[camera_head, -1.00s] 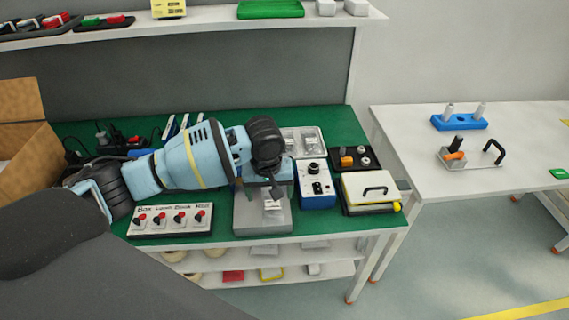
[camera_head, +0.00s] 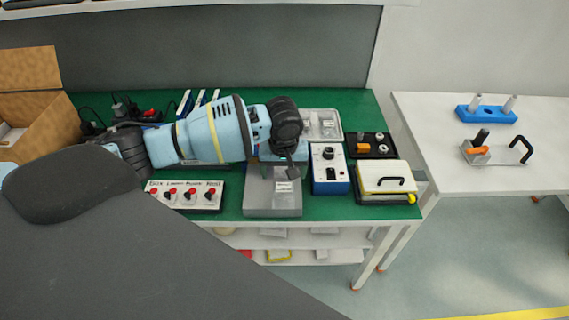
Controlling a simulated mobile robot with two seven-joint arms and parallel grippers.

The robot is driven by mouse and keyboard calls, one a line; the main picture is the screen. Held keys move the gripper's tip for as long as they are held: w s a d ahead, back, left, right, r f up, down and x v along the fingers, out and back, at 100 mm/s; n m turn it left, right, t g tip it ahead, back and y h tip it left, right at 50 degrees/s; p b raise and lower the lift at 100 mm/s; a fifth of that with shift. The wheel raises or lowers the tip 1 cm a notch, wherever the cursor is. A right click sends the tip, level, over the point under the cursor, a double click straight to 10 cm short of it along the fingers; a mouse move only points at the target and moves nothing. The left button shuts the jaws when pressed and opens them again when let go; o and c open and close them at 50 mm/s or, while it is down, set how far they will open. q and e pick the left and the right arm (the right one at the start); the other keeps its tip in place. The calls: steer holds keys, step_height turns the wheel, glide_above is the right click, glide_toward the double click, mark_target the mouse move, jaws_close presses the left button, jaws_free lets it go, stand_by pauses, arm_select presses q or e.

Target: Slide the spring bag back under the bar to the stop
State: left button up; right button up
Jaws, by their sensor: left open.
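The spring bag, a small clear bag with a white label (camera_head: 284,187), lies on the grey plate (camera_head: 270,209) at the front of the green bench. A pale blue part (camera_head: 299,153), possibly the bar, shows behind it, mostly covered by my left gripper. My left gripper (camera_head: 292,174) is open and points down just above the back edge of the label. I cannot tell whether its fingers touch the bag. The stop and the bag's back end are hidden by my left arm and gripper. My right gripper is not in view.
A blue and white control box (camera_head: 329,176) stands close to the plate's right. A switch panel with red knobs (camera_head: 187,202) is at its left. A cream box with a black handle (camera_head: 386,173) and a black parts tray (camera_head: 357,139) are further right.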

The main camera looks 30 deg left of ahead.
mark_target(284, 182)
arm_select(q)
steer(key=shift+w+a+f, duration=0.1)
steer(key=shift+w+f, duration=0.05)
steer(key=shift+f, duration=0.9)
steer(key=shift+w+f, duration=0.1)
steer(key=shift+f, duration=0.95)
steer(key=c, duration=1.1)
